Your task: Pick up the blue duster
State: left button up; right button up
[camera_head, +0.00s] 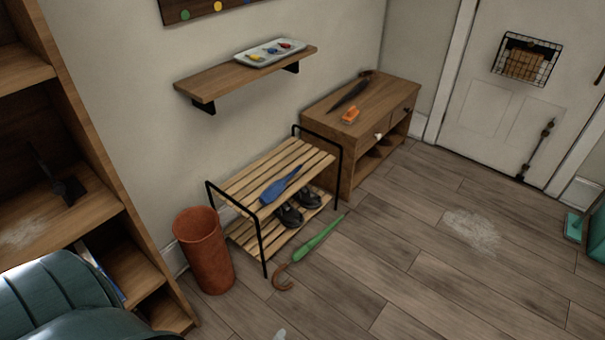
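A blue, flat, elongated thing (281,184), which looks like the blue duster, lies across the top slats of a wooden shoe rack (300,158) with black metal ends. Its wide end points toward the front left and its thin end toward the back right. Nothing covers it. Neither of my grippers is in view.
Dark shoes (290,215) stand on the rack's lower shelf. A green umbrella (318,238) lies on the floor in front. A terracotta bin (204,252) stands left of the rack, a wooden cabinet (375,105) right. A teal ribbed object (58,295) fills the lower left. Floor at right is mostly clear.

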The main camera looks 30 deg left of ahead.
aim_at(267, 195)
jog(key=i+l+u, duration=0.2)
jog(key=i, duration=0.4)
jog(key=i+u, duration=0.25)
jog(key=i, duration=0.35)
jog(key=i+l+u, duration=0.2)
jog(key=i+u, duration=0.25)
jog(key=i+l+u, duration=0.2)
jog(key=u, duration=0.3)
jog(key=i+l+u, duration=0.2)
jog(key=l+u, duration=0.25)
jog(key=i+l+u, duration=0.15)
jog(key=l+u, duration=0.1)
jog(key=l, duration=0.3)
jog(key=i+l+u, duration=0.15)
jog(key=l, duration=0.15)
